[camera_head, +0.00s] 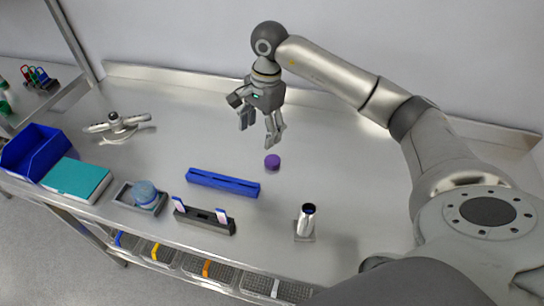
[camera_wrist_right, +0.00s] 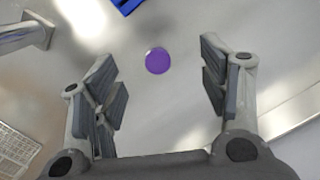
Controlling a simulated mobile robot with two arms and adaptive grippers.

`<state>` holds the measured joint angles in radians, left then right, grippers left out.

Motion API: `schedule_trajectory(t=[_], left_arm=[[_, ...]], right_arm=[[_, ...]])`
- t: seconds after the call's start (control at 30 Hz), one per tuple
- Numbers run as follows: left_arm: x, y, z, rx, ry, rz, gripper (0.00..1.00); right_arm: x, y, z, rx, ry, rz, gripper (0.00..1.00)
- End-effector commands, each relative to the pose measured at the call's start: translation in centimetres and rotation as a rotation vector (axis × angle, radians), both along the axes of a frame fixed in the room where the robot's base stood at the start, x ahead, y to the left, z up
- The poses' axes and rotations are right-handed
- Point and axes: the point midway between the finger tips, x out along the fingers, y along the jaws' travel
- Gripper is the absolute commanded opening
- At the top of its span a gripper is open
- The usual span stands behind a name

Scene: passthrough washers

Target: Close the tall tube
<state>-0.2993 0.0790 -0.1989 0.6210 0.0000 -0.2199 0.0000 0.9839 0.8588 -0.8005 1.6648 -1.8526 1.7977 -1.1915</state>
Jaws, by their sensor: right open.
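The tall tube (camera_head: 307,218) is a shiny metal cylinder standing upright on a small square base, with a dark open top, at the front of the bench. A metal post-like shape, likely this tube (camera_wrist_right: 18,38), shows at the upper left of the right wrist view. A purple round cap (camera_head: 272,162) lies on the bench behind the tube; it also shows in the right wrist view (camera_wrist_right: 157,61). My right gripper (camera_head: 259,137) is open and empty above the bench, behind the cap. In the wrist view the cap lies beyond the fingers, between their lines. My left gripper is not in view.
A blue bar (camera_head: 222,183) and a black holder (camera_head: 204,220) with white-and-blue pieces lie left of the tube. A grey tray (camera_head: 123,198) holds a round blue item. A teal box (camera_head: 76,180) and a blue bin (camera_head: 33,150) stand far left. The bench behind the cap is mostly clear.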

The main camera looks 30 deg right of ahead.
Motion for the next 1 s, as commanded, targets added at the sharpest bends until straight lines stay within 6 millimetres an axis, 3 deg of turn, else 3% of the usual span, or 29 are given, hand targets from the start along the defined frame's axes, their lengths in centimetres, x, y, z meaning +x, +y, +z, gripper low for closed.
schedule_trajectory(t=[0.03,0.1,0.23,0.67,1.0], left_arm=[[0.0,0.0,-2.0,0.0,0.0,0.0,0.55],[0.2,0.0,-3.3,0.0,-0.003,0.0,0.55],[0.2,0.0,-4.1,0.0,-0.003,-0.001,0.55],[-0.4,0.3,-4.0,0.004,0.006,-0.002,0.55],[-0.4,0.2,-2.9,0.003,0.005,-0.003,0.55]], right_arm=[[-0.1,-2.8,-1.0,-0.09,0.017,-0.008,0.68],[-0.4,-3.4,-2.3,-0.113,0.03,-0.005,0.68],[-0.4,-3.5,-3.0,-0.117,0.031,-0.006,0.68],[-0.4,-3.4,-3.2,-0.114,0.032,-0.006,0.68],[-0.4,-3.3,-7.8,-0.112,0.034,-0.006,0.68]])
